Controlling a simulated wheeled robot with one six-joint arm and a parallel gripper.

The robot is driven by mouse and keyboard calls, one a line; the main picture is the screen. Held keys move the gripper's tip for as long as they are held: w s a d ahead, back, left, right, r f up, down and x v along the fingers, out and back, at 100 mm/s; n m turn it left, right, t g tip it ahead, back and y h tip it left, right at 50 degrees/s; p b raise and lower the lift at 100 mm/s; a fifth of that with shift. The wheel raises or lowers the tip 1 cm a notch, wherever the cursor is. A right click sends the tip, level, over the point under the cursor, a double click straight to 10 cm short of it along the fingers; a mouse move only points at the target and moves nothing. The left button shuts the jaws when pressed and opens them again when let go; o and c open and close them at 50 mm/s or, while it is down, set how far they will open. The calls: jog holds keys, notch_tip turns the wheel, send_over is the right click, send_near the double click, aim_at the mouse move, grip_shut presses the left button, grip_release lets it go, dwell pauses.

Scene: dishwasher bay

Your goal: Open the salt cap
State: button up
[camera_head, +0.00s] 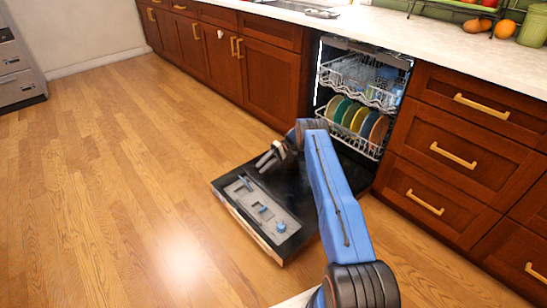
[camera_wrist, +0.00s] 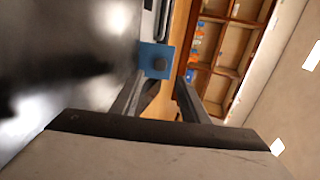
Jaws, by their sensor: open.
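The dishwasher door (camera_head: 300,192) lies folded down, its dark inner side up. A grey panel (camera_head: 246,200) on it carries several small blue parts. One is a round blue cap (camera_head: 281,227) at the panel's near end; I cannot tell for sure which part is the salt cap. My gripper (camera_head: 263,162) is above the door's left part, apart from the panel, with its fingers pointing left. In the wrist view my gripper (camera_wrist: 163,78) is open and empty. A blue square with a dark round middle (camera_wrist: 155,60) shows just beyond the fingertips.
Dishwasher racks with colored plates (camera_head: 357,118) are inside the open bay. Wooden cabinets (camera_head: 225,62) and drawers (camera_head: 455,155) flank it. The wooden floor (camera_head: 110,190) left of the door is clear.

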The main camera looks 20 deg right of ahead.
jog(key=v, duration=0.9)
